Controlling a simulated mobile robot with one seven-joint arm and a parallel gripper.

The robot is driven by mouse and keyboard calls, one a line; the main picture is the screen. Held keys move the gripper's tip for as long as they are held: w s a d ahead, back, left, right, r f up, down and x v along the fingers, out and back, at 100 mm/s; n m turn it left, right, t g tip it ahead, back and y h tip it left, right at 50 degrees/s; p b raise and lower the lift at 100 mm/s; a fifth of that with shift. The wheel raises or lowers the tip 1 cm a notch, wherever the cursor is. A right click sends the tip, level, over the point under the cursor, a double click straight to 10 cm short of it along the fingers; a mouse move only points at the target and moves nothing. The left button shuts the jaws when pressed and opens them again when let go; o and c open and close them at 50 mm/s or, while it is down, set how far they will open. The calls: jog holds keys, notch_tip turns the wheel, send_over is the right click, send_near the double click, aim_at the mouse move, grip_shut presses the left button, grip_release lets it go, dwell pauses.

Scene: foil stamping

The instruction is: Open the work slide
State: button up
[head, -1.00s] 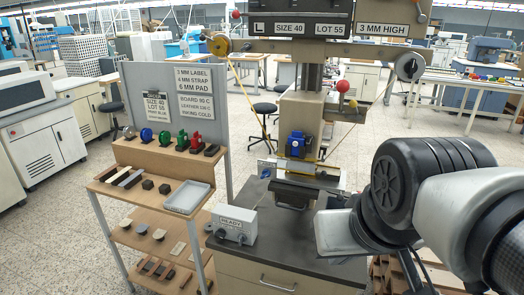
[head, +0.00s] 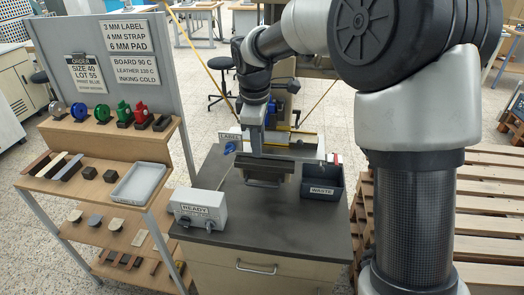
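The work slide (head: 281,165) sits low at the front of the stamping press, above the dark bench top. A pale loop handle (head: 263,184) is on its front side. My gripper (head: 256,150) points down just above and behind the handle, over the slide. It overlaps the slide in this view, so I cannot tell whether it touches it. Its fingers are too small and too much in line to show whether they are open. My arm hides most of the press; part of its blue unit (head: 293,86) shows behind my wrist.
A grey READY box (head: 198,208) stands on the left of the bench (head: 300,222). A dark WASTE bin (head: 321,184) is on the right. A shelf rack (head: 95,142) with foil rolls, blocks and a grey tray (head: 138,183) stands left. The front bench top is clear.

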jog(key=w+f, duration=0.3)
jog(key=f, duration=1.4)
jog(key=shift+w+d+f, duration=0.15)
jog(key=shift+d+f, duration=0.05)
grip_shut()
